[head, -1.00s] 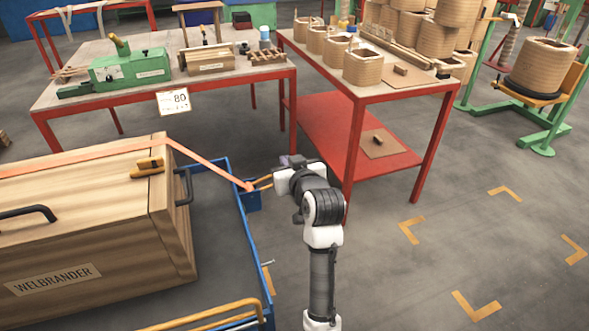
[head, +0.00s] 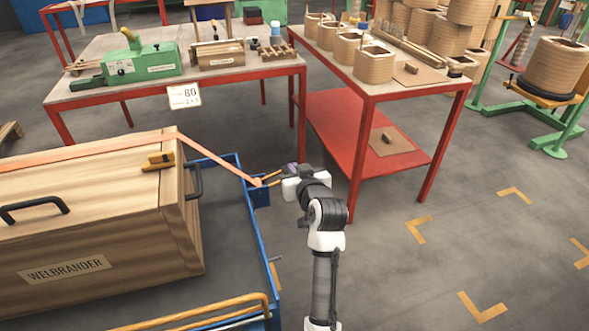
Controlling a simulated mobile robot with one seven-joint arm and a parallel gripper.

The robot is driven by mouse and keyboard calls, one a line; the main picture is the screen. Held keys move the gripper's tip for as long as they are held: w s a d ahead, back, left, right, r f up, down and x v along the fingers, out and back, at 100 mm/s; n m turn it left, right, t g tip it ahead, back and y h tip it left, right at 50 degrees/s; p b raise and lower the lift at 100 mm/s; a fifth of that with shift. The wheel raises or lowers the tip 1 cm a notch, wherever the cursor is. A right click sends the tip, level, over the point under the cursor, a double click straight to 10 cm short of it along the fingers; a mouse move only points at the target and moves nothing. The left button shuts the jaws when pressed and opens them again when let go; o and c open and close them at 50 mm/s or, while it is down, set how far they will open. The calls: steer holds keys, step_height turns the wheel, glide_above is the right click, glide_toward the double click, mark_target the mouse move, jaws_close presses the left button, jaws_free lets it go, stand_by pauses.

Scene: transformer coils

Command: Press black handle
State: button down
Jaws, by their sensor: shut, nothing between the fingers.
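A pale wooden crate (head: 110,225) marked WELBRANDER stands at the left. The strap goes down to a blue cart rim (head: 240,200). My gripper (head: 271,179) points left beside the strap's lower end. It is shut and empty, to the right of the crate and apart from its handles. Whether it touches the strap or rim I cannot tell.
A red-legged table (head: 240,72) with a green device (head: 142,66) stands behind. A second red table (head: 380,88) with several wound coils stands close beyond my arm. A yellow rail (head: 190,318) crosses the front. Floor at the right is clear, with yellow corner marks.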

steer(key=shift+d+f+m, duration=0.1)
steer(key=shift+f+m, duration=0.2)
steer(key=shift+w+d+f+m+y, duration=0.15)
steer(key=shift+f+m+y, duration=0.1)
steer(key=shift+f+m, duration=0.25)
steer(key=shift+s+d+f+m+y, duration=0.1)
steer(key=shift+f+m+y, duration=0.1)
steer(key=shift+f+m, duration=0.25)
steer(key=shift+w+d+f+m+y, duration=0.15)
steer(key=shift+f+m+y, duration=0.15)
steer(key=shift+f, duration=0.3)
steer(key=shift+a+f+m+y+b, duration=0.1)
steer(key=shift+f+m+y+b, duration=0.6)
steer(key=shift+f+m, duration=1.15)
steer(key=shift+f, duration=0.1)
